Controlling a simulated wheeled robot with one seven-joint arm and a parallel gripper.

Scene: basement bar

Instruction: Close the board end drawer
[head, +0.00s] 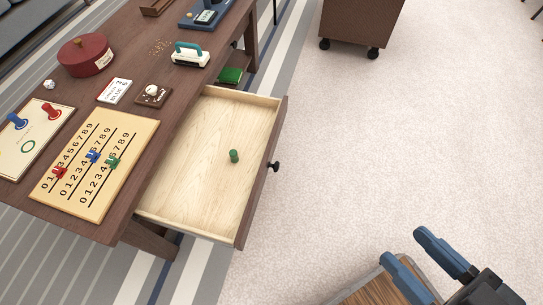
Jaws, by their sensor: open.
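The drawer (205,190) stands pulled out from the long side of the dark wooden table, at the end near the score board (98,160). Its inside is pale wood, and its dark front (262,170) carries a black knob (273,167). A small green peg (234,156) stands in the drawer. My gripper (408,256), with blue fingers, is at the lower right. It is open and empty, well apart from the drawer front and knob.
The table top (135,62) holds a round red box (85,55), cards, a teal-handled item (191,54) and another board (32,135). A brown wheeled cabinet (360,22) stands at the back. Pale carpet (400,140) right of the drawer is clear.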

